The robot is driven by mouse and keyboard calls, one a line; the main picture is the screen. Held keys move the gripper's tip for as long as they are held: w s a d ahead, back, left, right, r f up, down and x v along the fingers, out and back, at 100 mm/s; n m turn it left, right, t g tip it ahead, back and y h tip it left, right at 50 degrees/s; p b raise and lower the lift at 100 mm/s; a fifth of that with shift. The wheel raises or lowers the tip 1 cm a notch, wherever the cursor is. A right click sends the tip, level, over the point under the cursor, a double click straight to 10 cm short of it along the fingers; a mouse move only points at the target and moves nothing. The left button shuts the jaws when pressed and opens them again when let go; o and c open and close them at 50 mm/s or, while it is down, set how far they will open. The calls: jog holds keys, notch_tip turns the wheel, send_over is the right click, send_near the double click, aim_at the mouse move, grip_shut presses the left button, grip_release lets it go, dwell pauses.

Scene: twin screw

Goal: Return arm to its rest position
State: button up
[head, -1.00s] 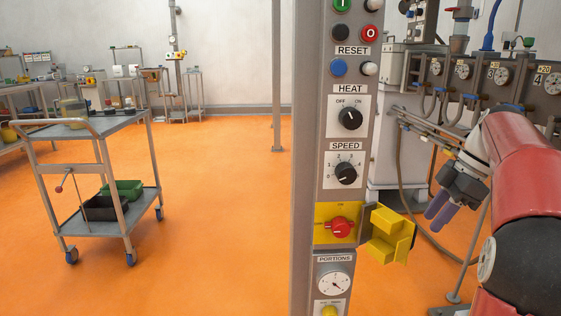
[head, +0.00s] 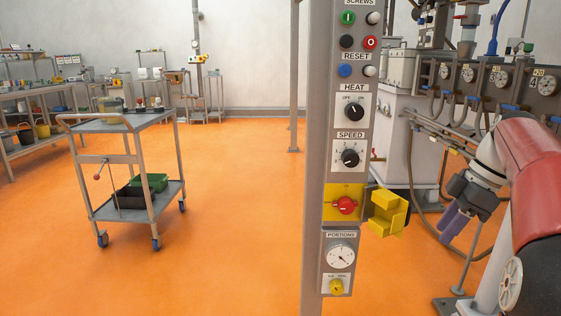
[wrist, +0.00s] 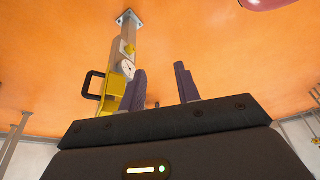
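My gripper (head: 451,222) hangs at the right of the head view, below my bent red arm, with its purple fingers pointing down and left. It is to the right of the control column (head: 318,180) and apart from it. In the wrist view, the two purple fingers (wrist: 163,88) stand apart with nothing between them. The gripper is open and empty.
The column carries buttons, HEAT (head: 354,112) and SPEED (head: 350,158) knobs, a red switch (head: 345,205) and an open yellow cover (head: 388,212). Machinery with hoses and gauges (head: 495,75) stands behind my arm. A grey cart (head: 105,212) stands left on open orange floor.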

jog(key=s+a+f+m+t+h, duration=0.1)
jog(key=s+a+f+m+h, duration=0.2)
jog(key=s+a+m, duration=0.7)
jog(key=s+a+f+m+t, duration=0.3)
jog(key=s+a+f, duration=0.4)
jog(key=s+f, duration=0.2)
jog(key=shift+s+a+m+h, duration=0.25)
jog(key=shift+a+m+h, duration=0.05)
jog(key=shift+a+h, duration=0.1)
jog(key=shift+o, duration=0.4)
